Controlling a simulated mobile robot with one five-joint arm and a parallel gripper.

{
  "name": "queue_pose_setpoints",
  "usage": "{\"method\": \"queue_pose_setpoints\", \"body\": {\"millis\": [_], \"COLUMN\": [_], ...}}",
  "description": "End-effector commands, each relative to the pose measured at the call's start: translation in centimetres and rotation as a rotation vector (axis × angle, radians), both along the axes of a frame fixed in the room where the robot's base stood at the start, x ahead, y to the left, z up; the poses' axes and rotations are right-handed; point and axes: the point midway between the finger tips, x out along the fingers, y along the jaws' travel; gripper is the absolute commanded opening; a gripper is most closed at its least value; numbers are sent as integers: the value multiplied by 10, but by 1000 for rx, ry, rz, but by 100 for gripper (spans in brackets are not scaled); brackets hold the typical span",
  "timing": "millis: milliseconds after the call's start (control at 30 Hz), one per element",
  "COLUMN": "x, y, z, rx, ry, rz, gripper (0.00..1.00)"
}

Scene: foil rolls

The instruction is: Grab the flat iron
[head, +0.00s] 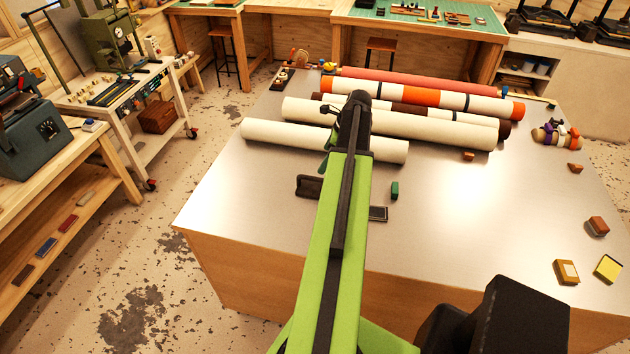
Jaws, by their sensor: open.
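A dark, flat, long item (309,187) lies on the metal-topped table (250,190), and it looks like the flat iron. My green arm crosses in front of its middle. A dark piece (378,213) shows on the arm's other side, and I cannot tell whether it belongs to the same item. My gripper (325,160) is open, mostly hidden behind the arm, with small green and dark parts showing beside the front white roll. It appears above or beyond the dark item, and I cannot tell the gap. I see nothing held.
Several long rolls lie across the table's back, including a front white roll (282,135) and an orange-banded roll (470,101). A small green block (395,190) lies right of my arm. Small blocks, one yellow (607,268), lie near the right edge.

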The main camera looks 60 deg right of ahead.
Motion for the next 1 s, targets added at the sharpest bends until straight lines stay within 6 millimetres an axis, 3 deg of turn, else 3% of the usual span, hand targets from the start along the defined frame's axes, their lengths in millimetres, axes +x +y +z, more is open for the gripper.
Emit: {"method": "queue_pose_setpoints", "body": {"millis": [100,267,800,1000], "x": [-13,-12,27,33], "y": [-11,-10,2,4], "z": [3,-4,-107,-112], "rx": [16,16,14,14], "ry": [-4,-4,-3,-3], "rz": [-59,-60,-57,-58], "gripper": [100,100,100,100]}}
